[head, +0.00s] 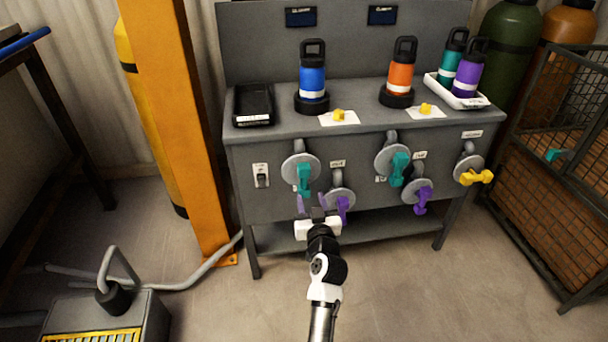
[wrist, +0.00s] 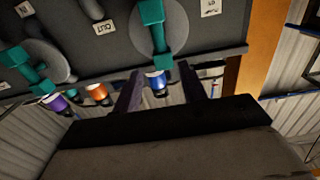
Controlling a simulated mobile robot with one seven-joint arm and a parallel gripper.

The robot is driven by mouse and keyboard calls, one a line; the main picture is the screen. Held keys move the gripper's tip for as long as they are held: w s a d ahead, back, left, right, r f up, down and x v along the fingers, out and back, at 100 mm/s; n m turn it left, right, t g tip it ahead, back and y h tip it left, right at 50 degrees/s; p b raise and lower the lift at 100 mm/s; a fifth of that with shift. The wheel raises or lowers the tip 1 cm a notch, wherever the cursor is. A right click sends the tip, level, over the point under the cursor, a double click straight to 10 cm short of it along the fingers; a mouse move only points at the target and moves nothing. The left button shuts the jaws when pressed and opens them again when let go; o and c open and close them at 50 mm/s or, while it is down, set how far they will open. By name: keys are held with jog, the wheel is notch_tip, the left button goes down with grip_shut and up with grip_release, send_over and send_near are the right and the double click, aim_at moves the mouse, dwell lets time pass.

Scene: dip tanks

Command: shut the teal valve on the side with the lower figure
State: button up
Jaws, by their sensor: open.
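The left teal valve (head: 304,178) sits on a grey disc on the bench's front panel, its handle pointing down. The right teal valve (head: 399,168) has its handle down and slightly tilted. Two small dark displays, left (head: 300,17) and right (head: 382,15), are on the back panel; their figures are too small to read. My gripper (head: 318,211) is open and empty, just below and in front of the left teal valve. In the wrist view, which is upside down, that teal valve (wrist: 154,30) lies ahead of my open fingers (wrist: 163,92), apart from them.
A purple valve (head: 343,205) is close beside my gripper on the right. Another purple valve (head: 422,198) and a yellow valve (head: 474,177) are farther right. Bottles, blue (head: 312,80) and orange (head: 400,76), stand on the bench. An orange post (head: 180,120) is at left.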

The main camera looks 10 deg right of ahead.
aim_at(305, 177)
jog(key=w+p, duration=0.1)
jog(key=w, duration=1)
jog(key=shift+a, duration=0.1)
jog(key=shift+c, duration=0.3)
jog(key=shift+r, duration=0.1)
grip_shut()
